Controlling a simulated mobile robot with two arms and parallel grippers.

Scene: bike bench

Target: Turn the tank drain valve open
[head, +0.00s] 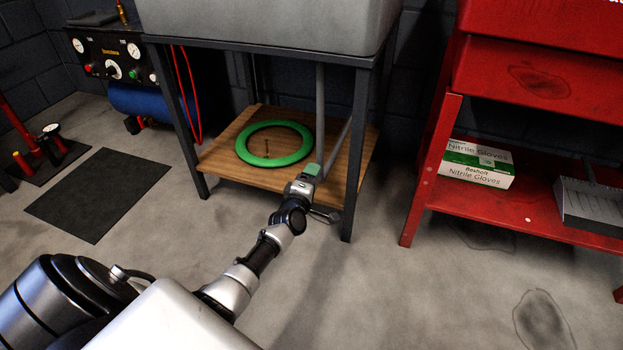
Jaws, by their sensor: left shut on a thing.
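The grey tank (265,28) sits on a dark metal stand, and a grey drain pipe (320,110) runs down from it. My left arm reaches in from the lower left. My left gripper (312,170) is at the lower part of this pipe, above the wooden shelf's front right area. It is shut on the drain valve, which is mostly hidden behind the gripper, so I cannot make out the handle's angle. My right gripper is not in view.
A green ring (274,143) lies on the wooden shelf (225,165) under the tank. The stand's front right leg (356,160) is close to my gripper. A red rack (480,205) with a glove box (478,164) stands right. The front floor is clear.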

